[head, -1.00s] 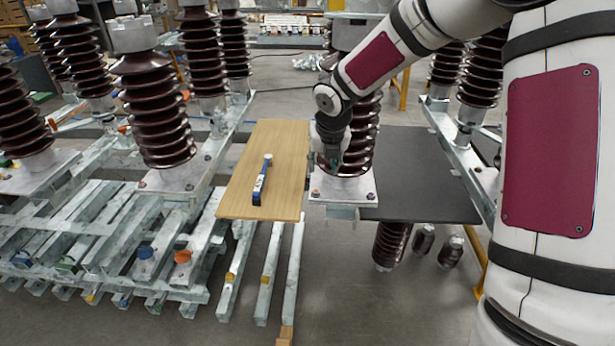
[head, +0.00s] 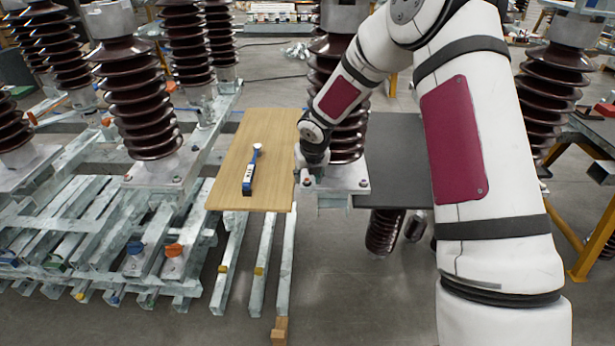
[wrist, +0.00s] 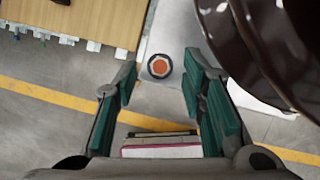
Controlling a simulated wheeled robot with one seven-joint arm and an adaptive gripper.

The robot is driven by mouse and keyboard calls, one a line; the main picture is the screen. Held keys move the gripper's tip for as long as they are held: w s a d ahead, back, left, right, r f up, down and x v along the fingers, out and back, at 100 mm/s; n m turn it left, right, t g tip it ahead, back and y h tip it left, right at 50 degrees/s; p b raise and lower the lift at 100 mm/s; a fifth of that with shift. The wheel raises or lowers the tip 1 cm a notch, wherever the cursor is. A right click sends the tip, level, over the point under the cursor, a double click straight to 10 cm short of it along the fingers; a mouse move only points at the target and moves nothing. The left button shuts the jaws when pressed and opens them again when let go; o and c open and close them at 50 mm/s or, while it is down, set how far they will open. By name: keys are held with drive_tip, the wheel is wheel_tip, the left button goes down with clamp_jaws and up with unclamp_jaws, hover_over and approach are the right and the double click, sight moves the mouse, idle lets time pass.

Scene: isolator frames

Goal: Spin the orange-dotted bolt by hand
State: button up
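The orange-dotted bolt (wrist: 160,66) shows in the wrist view as a dark round ring with a pale hex head and an orange centre. It sits on the pale metal base plate (wrist: 151,44). My gripper (wrist: 160,72) is open, with one green-padded finger on each side of the bolt in the picture and clear gaps beside it. It holds nothing; its height above the bolt is hard to tell. In the head view my gripper (head: 305,178) is at the front left corner of the base plate (head: 345,184), and the bolt cannot be made out clearly.
A brown ribbed insulator (head: 347,140) rises from the plate, close to the right finger in the wrist view. A wooden board (head: 225,185) with a blue-handled tool (head: 249,175) lies to the left. A dark board (head: 395,160) lies to the right.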

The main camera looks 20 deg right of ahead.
drive_tip(key=shift+w+f, duration=0.1)
drive_tip(key=shift+f, duration=0.1)
clamp_jaws()
drive_tip(key=shift+m, duration=0.4)
